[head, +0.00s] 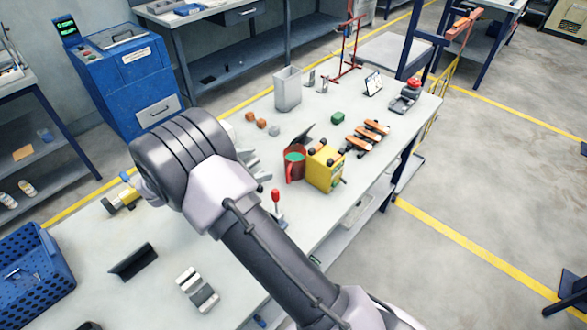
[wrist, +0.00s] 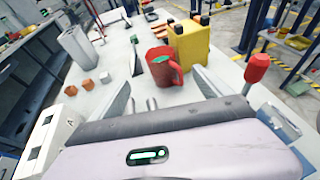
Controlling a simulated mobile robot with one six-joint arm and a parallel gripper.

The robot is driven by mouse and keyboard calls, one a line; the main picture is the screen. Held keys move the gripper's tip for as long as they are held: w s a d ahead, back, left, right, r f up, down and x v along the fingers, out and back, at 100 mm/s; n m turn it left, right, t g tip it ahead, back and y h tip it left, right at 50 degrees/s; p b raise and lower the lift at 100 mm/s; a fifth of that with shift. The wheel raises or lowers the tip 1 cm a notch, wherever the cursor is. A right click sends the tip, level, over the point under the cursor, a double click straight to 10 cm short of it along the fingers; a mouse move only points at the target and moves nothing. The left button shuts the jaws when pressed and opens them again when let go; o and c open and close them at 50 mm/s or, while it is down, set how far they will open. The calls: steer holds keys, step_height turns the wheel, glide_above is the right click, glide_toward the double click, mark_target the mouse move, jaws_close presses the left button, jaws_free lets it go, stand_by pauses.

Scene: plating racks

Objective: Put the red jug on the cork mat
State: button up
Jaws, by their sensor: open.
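The red jug (head: 294,165) stands upright on the grey-white table, with something green showing in its mouth. In the wrist view the jug (wrist: 160,68) is straight ahead, its handle on the right side. My gripper (wrist: 162,95) is open and empty. Its two pale fingers are spread, with the jug beyond and between them, apart from it as far as I can tell. In the head view my gripper (head: 262,165) is partly hidden by my arm, just left of the jug. I cannot make out a cork mat in either view.
A red-knobbed lever (head: 276,200) is nearer the front edge. A dark angled plate (head: 298,138) is just behind the jug. Orange-brown clamps (head: 367,137) lie to the right. A grey bin (head: 288,90) stands farther back.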

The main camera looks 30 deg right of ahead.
steer(key=b, duration=0.2)
glide_toward(287, 157)
steer(key=s+d+r, duration=0.1)
steer(key=s+d, duration=0.1)
steer(key=shift+s+r, duration=0.3)
steer(key=shift+r, duration=0.1)
steer(key=b+x, duration=0.2)
steer(key=x, duration=0.4)
steer(key=shift+s+r, duration=0.1)
steer(key=shift+r, duration=0.1)
steer(key=shift+d+r, duration=0.1)
steer(key=c, duration=0.3)
jaws_close()
